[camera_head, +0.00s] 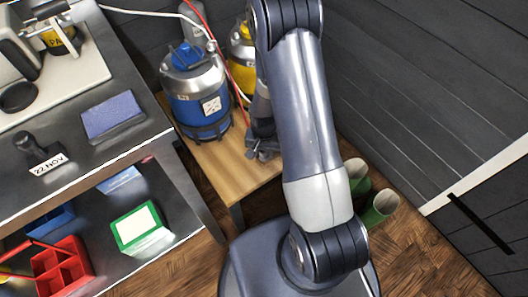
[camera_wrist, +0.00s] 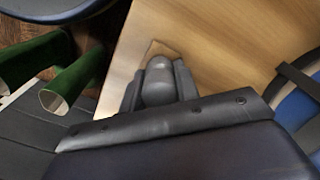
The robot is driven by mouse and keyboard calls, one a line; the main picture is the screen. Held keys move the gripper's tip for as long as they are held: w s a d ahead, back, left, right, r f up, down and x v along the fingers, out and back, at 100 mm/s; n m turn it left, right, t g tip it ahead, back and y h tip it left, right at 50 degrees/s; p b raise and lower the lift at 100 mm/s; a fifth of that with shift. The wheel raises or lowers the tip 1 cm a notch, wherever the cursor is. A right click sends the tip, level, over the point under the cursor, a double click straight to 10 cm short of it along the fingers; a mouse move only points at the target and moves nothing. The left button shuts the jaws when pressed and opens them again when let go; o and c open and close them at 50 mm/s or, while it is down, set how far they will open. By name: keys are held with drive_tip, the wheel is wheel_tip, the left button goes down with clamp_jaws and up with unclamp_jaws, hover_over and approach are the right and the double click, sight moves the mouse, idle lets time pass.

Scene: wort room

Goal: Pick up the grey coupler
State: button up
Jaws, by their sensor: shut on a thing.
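My gripper (camera_wrist: 159,88) reaches down over the low wooden table (camera_head: 218,160) and is shut on the grey coupler (camera_wrist: 158,74), a rounded grey piece between the two dark fingers in the wrist view. The wood lies directly beneath it; I cannot tell whether the coupler touches it. In the head view my gripper (camera_head: 262,152) is at the table's right part, beside the blue keg, and partly behind my arm. I cannot make out the coupler apart from the fingers there.
A blue keg (camera_head: 195,97) and a yellow keg (camera_head: 241,60) stand close by on the left and behind, with a red hose (camera_head: 222,62) and a white hose (camera_head: 150,13). Green boot-like tubes (camera_head: 381,206) stand right of the table. A dark bench (camera_head: 75,175) is at left.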

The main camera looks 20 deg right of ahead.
drive_tip(key=c, duration=0.4)
drive_tip(key=shift+o, duration=0.2)
